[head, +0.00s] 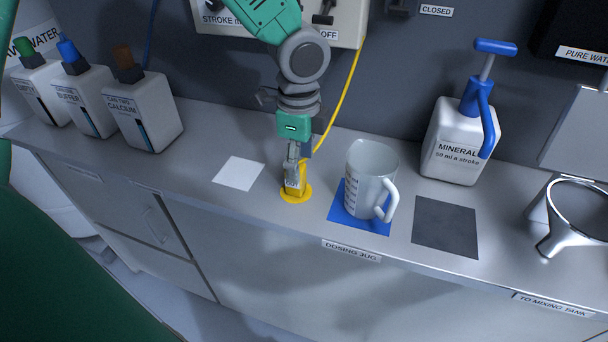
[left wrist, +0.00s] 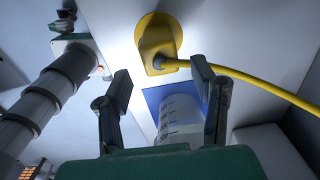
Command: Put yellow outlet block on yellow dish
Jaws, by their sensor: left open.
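The yellow outlet block (head: 292,190) stands on the round yellow dish (head: 304,196) on the grey counter. The left wrist view also shows the block (left wrist: 156,46) on the dish (left wrist: 170,24), with the yellow hose (left wrist: 250,80) running from it. My left gripper (head: 297,163) is pointed down over the block and hides part of it in the head view. In the left wrist view its two fingers (left wrist: 163,82) are spread apart, with the block beyond their tips. At the left of that view is what looks like my right arm, with its small dark gripper (left wrist: 65,17) too small to read.
A clear dosing jug (head: 368,180) stands on a blue mat (head: 345,213) just right of the dish. A white square (head: 239,173) lies left, a dark square (head: 446,228) right. Several bottles stand far left; the MINERAL pump bottle (head: 458,140) stands right. The counter's front edge is close.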

